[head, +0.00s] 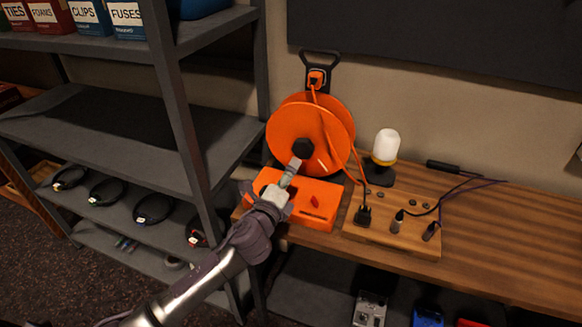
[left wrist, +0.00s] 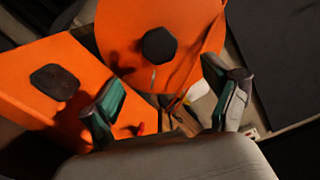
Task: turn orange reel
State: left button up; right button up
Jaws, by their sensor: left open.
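The orange reel (head: 290,122) stands upright on the desk, its round face towards me with a black hub (head: 303,147) at the centre. In the left wrist view the reel (left wrist: 120,40) fills the top, with its hub (left wrist: 159,45) showing. An orange base box (head: 318,190) with a red switch (head: 314,202) sits in front of it. My left gripper (head: 288,178) is over the box, just below and in front of the hub. In the left wrist view its fingers (left wrist: 166,98) are spread apart with nothing clearly between them. My right gripper is in no view.
A wooden block (head: 390,237) with plugs and cables stands right of the box. A white-topped lamp (head: 386,146) stands behind it. Orange cable runs down from the reel. Grey shelving (head: 100,140) is close on the left. The desk's right part (head: 500,225) is mostly clear.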

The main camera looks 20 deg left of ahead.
aim_at(302, 150)
pick_arm(q)
jog(key=w+n, duration=0.4)
jog(key=n, duration=0.3)
jog(key=w+n+b, duration=0.1)
jog(key=w+n, duration=0.2)
jog(key=n, duration=0.5)
jog(key=w+n, duration=0.4)
jog(key=n, duration=0.3)
jog(key=shift+w+d+n+b, duration=0.1)
jog(key=shift+w+n+b, duration=0.2)
jog(key=shift+n+b, duration=0.1)
grip_shut()
jog(key=shift+r+m, duration=0.1)
jog(key=shift+m, duration=0.3)
